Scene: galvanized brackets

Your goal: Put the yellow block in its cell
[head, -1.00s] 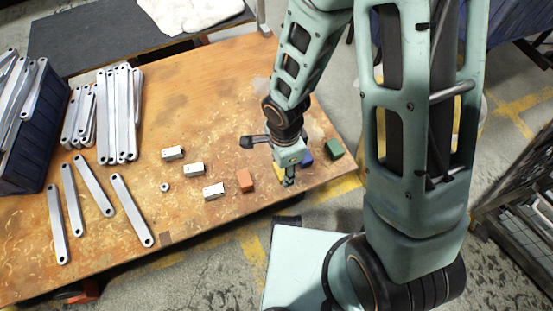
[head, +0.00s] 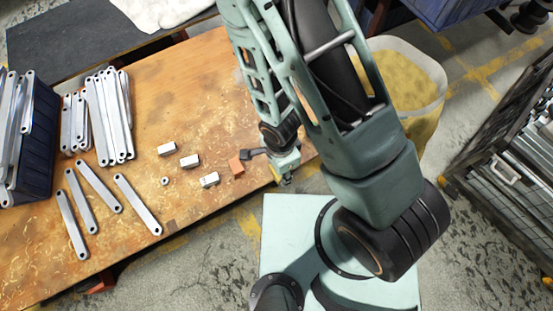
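I cannot make out a yellow block for certain in the head view. No cell is recognizable either. The table around and behind my gripper is partly hidden by my arm.
Three pale metallic blocks, one of them here (head: 189,161), and a small ring (head: 165,181) lie on the table (head: 200,110). Loose and stacked brackets (head: 137,204) lie left, beside a dark blue bin (head: 36,145). A pale tub (head: 440,85) stands right, behind my arm.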

